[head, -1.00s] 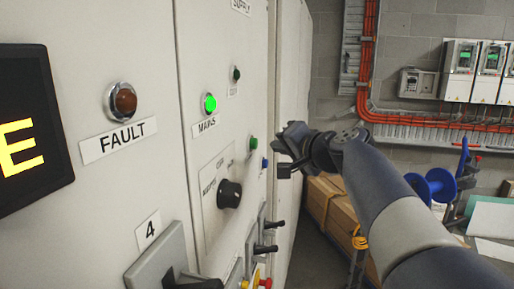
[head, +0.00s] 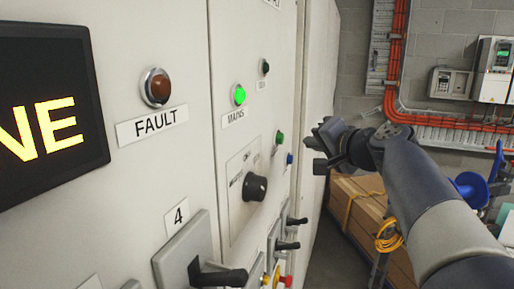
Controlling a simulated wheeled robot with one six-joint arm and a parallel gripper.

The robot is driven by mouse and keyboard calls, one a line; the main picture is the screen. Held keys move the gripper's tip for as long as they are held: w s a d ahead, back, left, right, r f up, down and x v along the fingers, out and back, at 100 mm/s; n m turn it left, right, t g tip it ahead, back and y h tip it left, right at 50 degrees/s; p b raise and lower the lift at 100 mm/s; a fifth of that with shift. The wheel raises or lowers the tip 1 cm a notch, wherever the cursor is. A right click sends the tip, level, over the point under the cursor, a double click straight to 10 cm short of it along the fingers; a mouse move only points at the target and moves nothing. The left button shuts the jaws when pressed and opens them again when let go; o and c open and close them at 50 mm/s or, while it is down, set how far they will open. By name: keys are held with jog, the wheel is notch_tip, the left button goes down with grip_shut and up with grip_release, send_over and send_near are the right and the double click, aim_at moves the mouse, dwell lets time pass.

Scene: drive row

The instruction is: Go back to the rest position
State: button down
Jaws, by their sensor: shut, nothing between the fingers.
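My gripper (head: 318,150) is in the head view, right of centre, at the end of my grey arm coming in from the lower right. It is shut and holds nothing. It appears in front of the right edge of the pale cabinet, beside the green (head: 280,137) and blue (head: 290,158) buttons in the picture. I cannot tell the exact gap between gripper and cabinet.
The cabinet front carries a black rotary knob (head: 255,187), a lit green MAINS lamp (head: 239,95), a dark FAULT lamp (head: 156,87) and protruding black handles (head: 222,276). A strapped wooden crate (head: 362,213) stands on the floor behind my arm.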

jog(key=shift+s+d+b, duration=0.1)
jog(key=shift+s+d, duration=0.25)
jog(key=shift+d, duration=0.55)
jog(key=shift+s+d+b, duration=0.1)
jog(key=shift+s+d, duration=0.3)
jog(key=shift+d, duration=0.45)
jog(key=shift+s+d+b, duration=0.1)
jog(key=shift+s+d, duration=0.25)
jog(key=shift+d, duration=0.55)
